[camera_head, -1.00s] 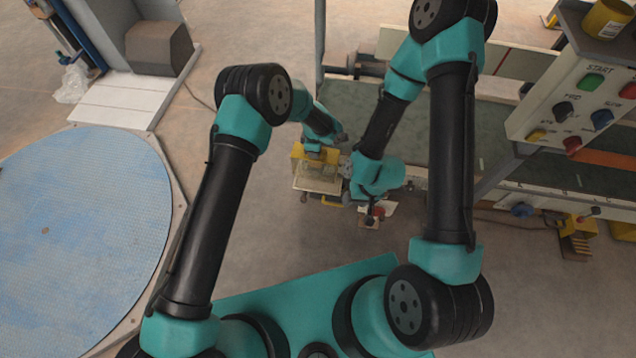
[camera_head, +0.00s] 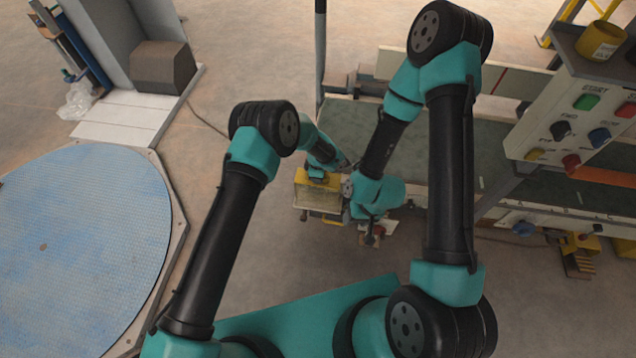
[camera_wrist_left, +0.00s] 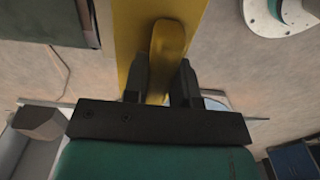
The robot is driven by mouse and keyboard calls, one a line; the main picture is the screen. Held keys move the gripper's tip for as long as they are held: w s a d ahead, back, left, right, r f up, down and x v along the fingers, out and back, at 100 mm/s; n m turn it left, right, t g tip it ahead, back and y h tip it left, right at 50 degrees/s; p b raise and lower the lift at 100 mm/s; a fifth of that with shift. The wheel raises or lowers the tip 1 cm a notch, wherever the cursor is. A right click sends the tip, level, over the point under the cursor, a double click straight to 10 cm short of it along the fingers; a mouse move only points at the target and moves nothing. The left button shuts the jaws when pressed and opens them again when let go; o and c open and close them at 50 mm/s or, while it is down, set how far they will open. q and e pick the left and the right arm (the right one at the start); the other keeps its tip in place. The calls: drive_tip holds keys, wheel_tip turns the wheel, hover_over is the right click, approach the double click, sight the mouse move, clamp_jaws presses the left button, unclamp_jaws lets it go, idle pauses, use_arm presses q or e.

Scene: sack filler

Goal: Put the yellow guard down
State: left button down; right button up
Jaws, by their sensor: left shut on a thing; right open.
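The yellow guard (camera_head: 302,178) is in the middle of the head view, at the left end of the machine. It has a yellow top and a paler front face. In the left wrist view it is a broad yellow plate (camera_wrist_left: 130,30) with a raised yellow handle (camera_wrist_left: 168,42). My left gripper (camera_wrist_left: 161,74) is shut on that handle, one dark finger on each side. In the head view the arm hides the grip. My right gripper (camera_head: 374,234) is open, just right of the guard and lower in the picture; its fingers are small and unclear. I cannot tell whether the guard rests on anything.
A green-topped conveyor (camera_head: 440,150) runs right from the guard. A control panel (camera_head: 575,125) with coloured buttons stands at the right. A blue round turntable (camera_head: 80,235) lies at the left. Bare floor (camera_head: 235,85) shows between turntable and machine.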

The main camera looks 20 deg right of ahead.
use_arm(q)
drive_tip(key=shift+f, duration=2.15)
drive_tip(key=c, duration=0.9)
unclamp_jaws()
wheel_tip(320, 180, up, 12)
drive_tip(key=shift+r, duration=0.15)
